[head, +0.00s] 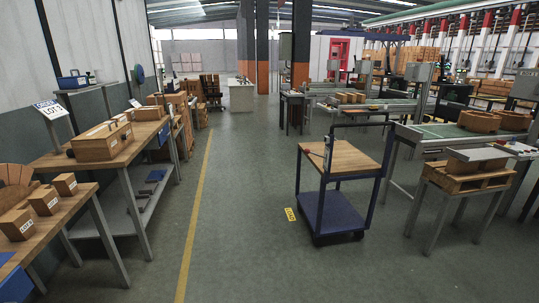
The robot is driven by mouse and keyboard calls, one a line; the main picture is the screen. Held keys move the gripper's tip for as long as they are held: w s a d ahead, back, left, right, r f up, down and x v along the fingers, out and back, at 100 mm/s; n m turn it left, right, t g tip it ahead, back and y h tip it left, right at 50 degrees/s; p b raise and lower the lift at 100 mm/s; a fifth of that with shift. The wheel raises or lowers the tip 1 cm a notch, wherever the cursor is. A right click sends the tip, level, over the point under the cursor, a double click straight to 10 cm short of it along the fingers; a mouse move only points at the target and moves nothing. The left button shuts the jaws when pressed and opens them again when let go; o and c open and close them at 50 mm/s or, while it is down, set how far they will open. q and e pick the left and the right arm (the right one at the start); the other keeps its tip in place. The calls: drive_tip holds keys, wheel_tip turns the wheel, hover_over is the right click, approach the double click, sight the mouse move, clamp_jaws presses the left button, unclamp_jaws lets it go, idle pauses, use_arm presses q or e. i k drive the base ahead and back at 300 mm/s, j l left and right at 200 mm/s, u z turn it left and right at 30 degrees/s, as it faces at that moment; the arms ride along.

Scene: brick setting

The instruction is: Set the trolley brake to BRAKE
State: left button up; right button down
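The trolley (333,215) stands on the open floor right of centre. It has a wooden top shelf (352,158), a blue lower shelf and a dark push handle at the back right. A small grey upright unit (327,152) is fixed at the top shelf's left corner; it may be the brake control, but its setting is too small to read. Neither of my grippers is in view.
Wooden workbenches (130,140) with boxes line the left side, beside a yellow floor line (200,190). A small table (466,180) with a pallet and a conveyor bench (440,133) stand on the right. The floor in front of the trolley is clear.

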sight(308, 150)
drive_tip(key=i, duration=2.6)
drive_tip(key=z, duration=0.5)
